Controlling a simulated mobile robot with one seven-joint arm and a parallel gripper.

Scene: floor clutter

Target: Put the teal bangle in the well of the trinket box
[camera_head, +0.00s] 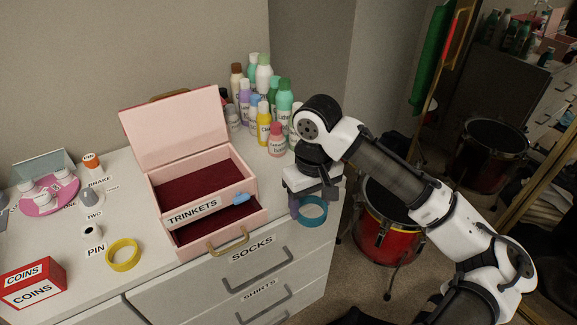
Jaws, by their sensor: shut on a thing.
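The teal bangle (313,211) hangs at my gripper (305,207), in front of the dresser's right front corner. My gripper points down and is shut on the bangle; the fingertips are partly hidden. The pink trinket box (210,215), labelled TRINKETS, stands to the left on the dresser top. Its lid (178,127) is raised and its dark red well (200,180) looks empty. Its lower drawer (215,228) is pulled partly out at the front, with a brass handle. A small blue thing (241,198) sits at the box's front right edge.
Several bottles (264,110) stand behind and right of the box. A red drum (386,225) stands on the floor at right.

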